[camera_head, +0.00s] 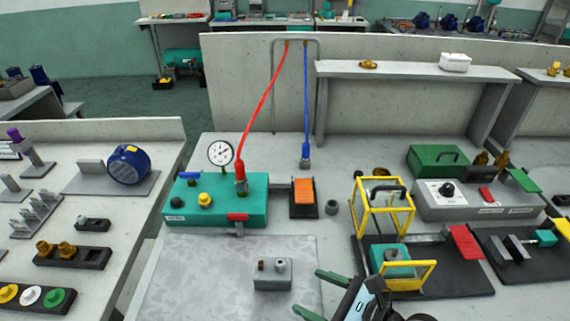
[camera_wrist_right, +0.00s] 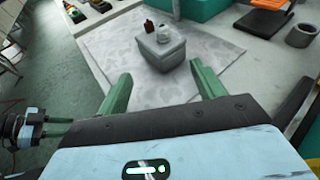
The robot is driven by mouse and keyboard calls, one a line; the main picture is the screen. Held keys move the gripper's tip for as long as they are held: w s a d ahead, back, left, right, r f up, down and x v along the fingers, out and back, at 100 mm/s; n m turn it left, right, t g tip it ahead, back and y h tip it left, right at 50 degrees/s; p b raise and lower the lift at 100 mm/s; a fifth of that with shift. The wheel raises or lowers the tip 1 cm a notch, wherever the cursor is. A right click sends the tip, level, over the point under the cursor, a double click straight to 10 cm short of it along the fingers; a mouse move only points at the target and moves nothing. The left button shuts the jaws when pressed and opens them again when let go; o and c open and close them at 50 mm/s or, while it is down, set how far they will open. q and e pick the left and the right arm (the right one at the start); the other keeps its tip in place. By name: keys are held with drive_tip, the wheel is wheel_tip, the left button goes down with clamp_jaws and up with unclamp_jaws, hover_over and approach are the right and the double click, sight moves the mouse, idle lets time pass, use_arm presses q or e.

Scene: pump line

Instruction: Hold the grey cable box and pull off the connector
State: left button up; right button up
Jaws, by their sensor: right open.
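The grey cable box (camera_head: 272,276) sits on the grey mottled mat in the front middle. On its top are a small brown part (camera_head: 262,264) and a short metallic part (camera_head: 280,264); I cannot tell which is the connector. In the right wrist view the box (camera_wrist_right: 163,52) shows ahead, between and beyond the fingers. My right gripper (camera_head: 320,296) is open and empty, to the right of the box and apart from it. Its green fingers (camera_wrist_right: 160,70) are spread wide in the wrist view.
A teal pump unit (camera_head: 215,202) with a gauge and red hose stands behind the mat (camera_head: 185,280). A yellow frame (camera_head: 383,208) and a black tray (camera_head: 465,282) stand to the right. A blue hose (camera_head: 306,100) hangs at the back. The mat left of the box is clear.

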sight(286, 279)
drive_tip(key=shift+w, duration=0.15)
drive_tip(key=shift+a+m, duration=0.1)
drive_tip(key=shift+m, duration=0.2)
drive_tip(key=shift+x, duration=4.95)
clamp_jaws()
drive_tip(key=c, duration=1.5)
unclamp_jaws()
